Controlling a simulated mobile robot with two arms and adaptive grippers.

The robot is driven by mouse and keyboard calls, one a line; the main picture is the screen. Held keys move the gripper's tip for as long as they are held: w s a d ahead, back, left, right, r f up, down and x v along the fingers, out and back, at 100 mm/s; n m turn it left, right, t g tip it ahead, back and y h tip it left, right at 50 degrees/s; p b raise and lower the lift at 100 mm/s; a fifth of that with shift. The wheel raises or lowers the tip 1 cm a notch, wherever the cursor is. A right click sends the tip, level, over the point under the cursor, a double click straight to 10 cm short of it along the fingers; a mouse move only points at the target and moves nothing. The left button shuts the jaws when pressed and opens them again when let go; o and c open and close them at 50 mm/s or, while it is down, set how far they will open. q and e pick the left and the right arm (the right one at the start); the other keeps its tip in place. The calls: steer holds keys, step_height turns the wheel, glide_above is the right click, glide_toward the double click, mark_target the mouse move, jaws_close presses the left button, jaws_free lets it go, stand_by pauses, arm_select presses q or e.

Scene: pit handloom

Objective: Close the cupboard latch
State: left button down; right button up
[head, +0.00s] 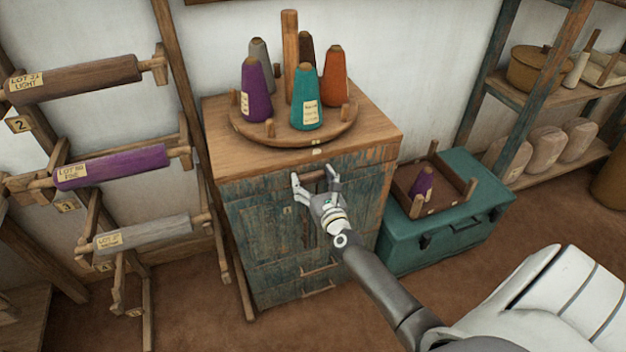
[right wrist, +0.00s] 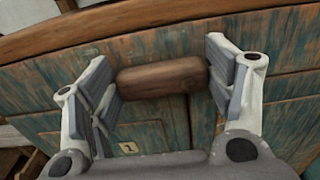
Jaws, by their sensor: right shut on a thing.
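The cupboard (head: 275,235) has worn teal doors and a wooden top, and stands against the wall in the middle of the head view. Its latch (right wrist: 162,78) is a short brown wooden bar, lying nearly level near the top of the doors. A door seam runs down from below its right part in the right wrist view. My right gripper (head: 315,178) is shut on the latch, with one finger at each end of the bar. In the head view the latch is partly hidden between the fingers. My left gripper is not in view.
A round wooden tray (head: 325,138) with several yarn cones stands on the cupboard. A teal chest (head: 440,235) with a small tray on it is close on the right. A rack of wooden rollers (head: 110,165) stands on the left.

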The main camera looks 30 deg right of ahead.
steer(key=shift+f, duration=0.1)
steer(key=n, duration=0.2)
steer(key=f+n+b, duration=0.1)
steer(key=n, duration=0.1)
steer(key=shift+a+n, duration=0.1)
steer(key=shift+n, duration=0.3)
steer(key=n, duration=0.4)
steer(key=shift+f, duration=0.4)
steer(key=n, duration=0.5)
steer(key=shift+s+d+f, duration=0.1)
steer(key=shift+d+f, duration=0.25)
steer(key=shift+d, duration=0.05)
steer(key=shift+s+d+f+n, duration=0.1)
steer(key=shift+d+n, duration=0.1)
steer(key=shift+n, duration=0.75)
steer(key=shift+d+f+n, duration=0.1)
steer(key=shift+d+n, duration=0.05)
steer(key=shift+n, duration=1.1)
steer(key=o, duration=1)
